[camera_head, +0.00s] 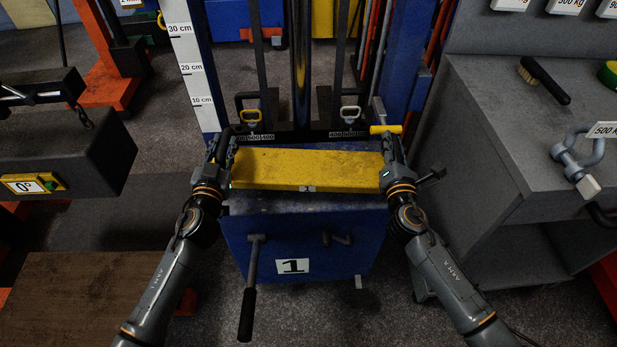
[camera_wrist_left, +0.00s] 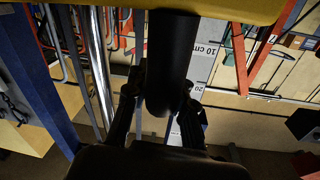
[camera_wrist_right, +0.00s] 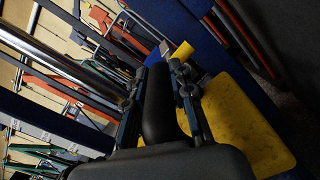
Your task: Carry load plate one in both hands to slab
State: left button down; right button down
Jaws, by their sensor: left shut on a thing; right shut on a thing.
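The yellow plate (camera_head: 310,169), which I take for load plate one, lies level between my two grippers, over a blue stand marked 1 (camera_head: 345,235). I cannot tell whether it touches the stand. My left gripper (camera_head: 226,142) is shut on a black handle at the plate's left end; the handle (camera_wrist_left: 172,70) stands between the fingers in the left wrist view. My right gripper (camera_head: 390,140) is shut on the handle at the right end; that handle (camera_wrist_right: 158,105) shows in the right wrist view beside the yellow plate (camera_wrist_right: 245,125). I cannot tell which surface is the slab.
A dark block with a 0° sign (camera_head: 65,160) stands at left, above a brown board (camera_head: 90,300). A grey cabinet (camera_head: 500,150) with a brush (camera_head: 545,80) and a shackle (camera_head: 578,155) stands at right. A height scale (camera_head: 192,70) and blue posts rise behind the plate.

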aim_at(75, 310)
jog(key=k+j, duration=0.15)
jog(key=j, duration=0.45)
jog(key=k+j, duration=0.1)
jog(key=j, duration=0.45)
jog(key=k+j+u, duration=0.1)
jog(key=j, duration=0.5)
jog(key=k+j, duration=0.15)
jog(key=j, duration=0.45)
jog(key=k+j, duration=0.15)
jog(key=j, duration=0.45)
jog(key=k+j+u, duration=0.1)
jog(key=j, duration=0.5)
